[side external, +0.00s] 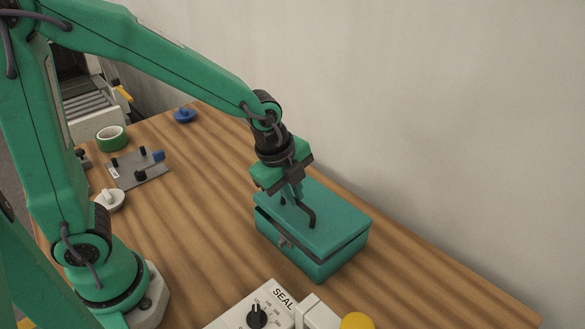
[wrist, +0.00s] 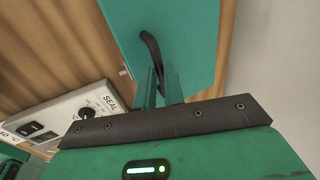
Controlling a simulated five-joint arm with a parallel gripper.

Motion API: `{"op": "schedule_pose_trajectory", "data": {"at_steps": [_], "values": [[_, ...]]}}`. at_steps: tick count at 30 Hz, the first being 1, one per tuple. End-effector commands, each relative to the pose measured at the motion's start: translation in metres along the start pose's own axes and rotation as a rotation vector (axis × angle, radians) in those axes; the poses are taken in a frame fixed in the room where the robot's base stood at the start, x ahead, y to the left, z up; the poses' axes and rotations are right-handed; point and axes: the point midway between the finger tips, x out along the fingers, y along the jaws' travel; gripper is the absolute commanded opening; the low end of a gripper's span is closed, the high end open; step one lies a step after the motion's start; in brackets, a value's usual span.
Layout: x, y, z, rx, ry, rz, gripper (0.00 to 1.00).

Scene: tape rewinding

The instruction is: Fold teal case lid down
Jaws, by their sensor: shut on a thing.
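The teal case (side external: 318,265) stands on the wooden table, right of the middle in the side external view. Its teal lid (side external: 335,222) lies over the box, nearly level, with a dark gap showing along the side between lid and box. A dark bent handle (side external: 309,217) rises from the lid. My gripper (side external: 298,200) points down over the lid and is shut on the handle. In the wrist view, the fingers (wrist: 160,88) meet at the dark handle (wrist: 151,48) above the lid (wrist: 190,45). The fingers hide part of the handle.
A white SEAL control box (side external: 262,308) with a black knob and a yellow button (side external: 357,321) stand at the front. A green tape roll (side external: 111,138), a grey plate (side external: 137,170) with pegs, a blue piece (side external: 185,115) and a white spool (side external: 110,200) lie left. A wall runs behind the case.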

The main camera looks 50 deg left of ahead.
Motion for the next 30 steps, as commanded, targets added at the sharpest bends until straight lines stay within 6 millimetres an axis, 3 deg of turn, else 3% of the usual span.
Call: {"op": "schedule_pose_trajectory", "data": {"at_steps": [12, 29, 30], "values": [[0.032, 0.032, 0.003, 0.002, 0.000, 0.017, 0.00], [0.037, 0.037, 0.004, 0.002, -0.001, 0.020, 0.00], [0.037, 0.037, 0.004, 0.002, -0.001, 0.020, 0.18]]}}
